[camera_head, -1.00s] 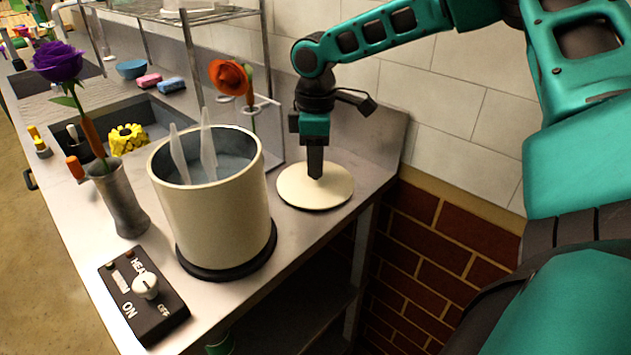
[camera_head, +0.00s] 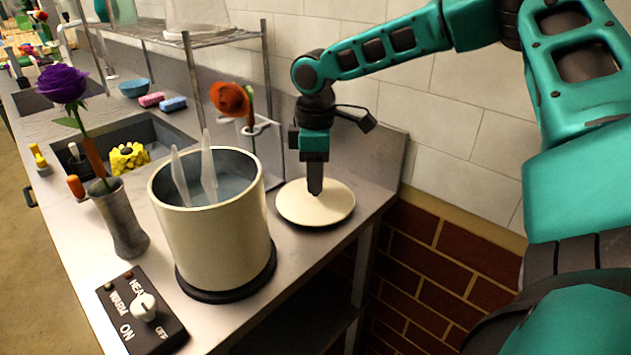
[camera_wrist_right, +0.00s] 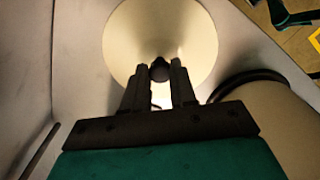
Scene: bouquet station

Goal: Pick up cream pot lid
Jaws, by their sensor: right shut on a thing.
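The cream pot lid (camera_head: 330,212) is a round, pale disc lying at the right end of the counter, beside the pot. My right gripper (camera_head: 315,188) points straight down over its middle. In the right wrist view the lid (camera_wrist_right: 135,38) fills the upper middle, and the fingers of my right gripper (camera_wrist_right: 160,72) are shut on its small dark knob (camera_wrist_right: 160,70). The cream pot (camera_head: 215,228) stands open to the left, with liquid and two pale upright pieces inside. My left gripper is out of view.
A black control box (camera_head: 142,312) with a white knob sits in front of the pot. A grey vase (camera_head: 120,222) with a purple flower stands left of the pot. An orange flower (camera_head: 230,99) and a wire rack stand behind. A brick wall (camera_head: 440,255) lies beyond the counter's right end.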

